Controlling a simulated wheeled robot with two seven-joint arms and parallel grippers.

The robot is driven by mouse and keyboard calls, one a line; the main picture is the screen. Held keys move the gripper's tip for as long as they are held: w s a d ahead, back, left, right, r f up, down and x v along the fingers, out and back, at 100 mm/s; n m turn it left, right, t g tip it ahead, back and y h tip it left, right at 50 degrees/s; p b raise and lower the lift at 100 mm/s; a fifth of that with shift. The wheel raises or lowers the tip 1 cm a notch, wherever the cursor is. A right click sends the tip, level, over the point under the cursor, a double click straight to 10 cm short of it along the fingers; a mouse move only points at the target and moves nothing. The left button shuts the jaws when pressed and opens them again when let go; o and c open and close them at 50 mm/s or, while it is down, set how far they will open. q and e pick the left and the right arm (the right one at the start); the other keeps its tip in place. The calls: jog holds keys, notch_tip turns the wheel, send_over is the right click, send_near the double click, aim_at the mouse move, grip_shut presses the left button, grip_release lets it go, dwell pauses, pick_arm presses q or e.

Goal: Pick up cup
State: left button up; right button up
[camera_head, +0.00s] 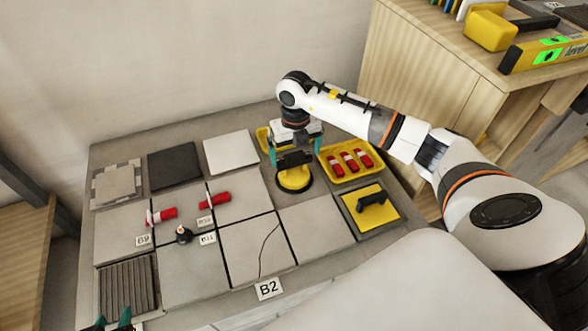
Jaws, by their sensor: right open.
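The cup appears to be a round yellow suction cup (294,181) with a black rim, on the back right part of the tiled table. My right gripper (296,154) is directly above it, pointing down. Its teal fingers are spread apart, one on each side of the cup's dark upper part. I cannot tell whether they touch it. My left gripper (111,321) shows only its teal fingertips at the bottom left edge, apart with a gap between them; the rest is out of view.
A yellow tray (350,177) with red pieces stands close right of the cup. A yellow pad (371,209) with a black tool lies in front of that tray. Red-and-white pieces (214,200) lie on the left tiles. A wooden shelf (420,65) stands behind right.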

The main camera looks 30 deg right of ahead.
aim_at(294, 154)
jog(key=f+b, duration=0.1)
jog(key=f, duration=0.1)
jog(key=w+f, duration=0.1)
jog(key=f, duration=0.1)
jog(key=shift+d+f+b, duration=0.15)
jog(key=shift+f+b, duration=0.2)
jog(key=shift+b, duration=0.05)
jog(key=shift+f, duration=0.25)
pick_arm(q)
jog(key=w+d+r+t+h, duration=0.1)
jog(key=w+d+r+t, duration=0.1)
jog(key=w+r+t, duration=0.2)
notch_tip(294, 154, up, 2)
jog(key=shift+w+r+t+h, duration=0.1)
jog(key=shift+w+t+h, duration=0.2)
jog(key=shift+t, duration=0.3)
jog(key=shift+d, duration=0.1)
pick_arm(e)
jog(key=shift+c, duration=0.3)
jog(key=shift+w, duration=0.1)
jog(key=c, duration=0.6)
